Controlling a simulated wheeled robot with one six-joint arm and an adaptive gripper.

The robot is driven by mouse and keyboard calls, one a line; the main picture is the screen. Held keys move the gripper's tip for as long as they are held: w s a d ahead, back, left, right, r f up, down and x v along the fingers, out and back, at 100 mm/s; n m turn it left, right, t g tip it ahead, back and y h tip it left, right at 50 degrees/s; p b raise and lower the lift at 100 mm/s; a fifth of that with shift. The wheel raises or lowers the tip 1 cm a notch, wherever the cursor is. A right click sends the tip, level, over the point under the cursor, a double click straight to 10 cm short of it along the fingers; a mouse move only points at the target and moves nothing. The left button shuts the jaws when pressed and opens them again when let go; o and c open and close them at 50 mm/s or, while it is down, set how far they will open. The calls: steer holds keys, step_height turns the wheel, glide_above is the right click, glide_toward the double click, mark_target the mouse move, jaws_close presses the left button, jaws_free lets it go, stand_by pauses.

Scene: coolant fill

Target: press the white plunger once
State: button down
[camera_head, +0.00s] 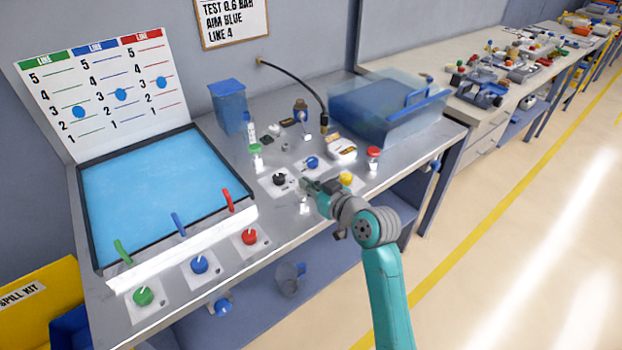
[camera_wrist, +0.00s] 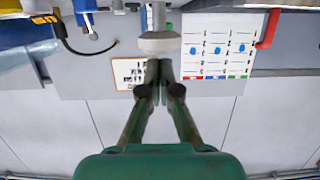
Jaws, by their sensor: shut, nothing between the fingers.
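My gripper (camera_head: 306,185) is shut and empty over the front part of the steel bench, among the small knobs. In the wrist view its fingertips (camera_wrist: 159,64) are together, right at the edge of a round white knob on a shaft, which looks like the white plunger (camera_wrist: 159,43). I cannot tell whether the tips touch it or stand a little short of it. In the head view a small whitish piece (camera_head: 304,208) shows just below my gripper; I cannot tell whether it is the plunger's, as the gripper covers the area.
A black knob (camera_head: 279,179), a blue knob (camera_head: 312,162) and a yellow knob (camera_head: 346,179) stand close around my gripper. A red-capped bottle (camera_head: 373,157) is to the right. A clear blue tank (camera_head: 386,112) stands behind. A blue-filled tray (camera_head: 150,187) lies left.

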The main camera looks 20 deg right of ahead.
mark_target(308, 195)
steer(key=shift+f, duration=0.35)
steer(key=shift+f, duration=1.45)
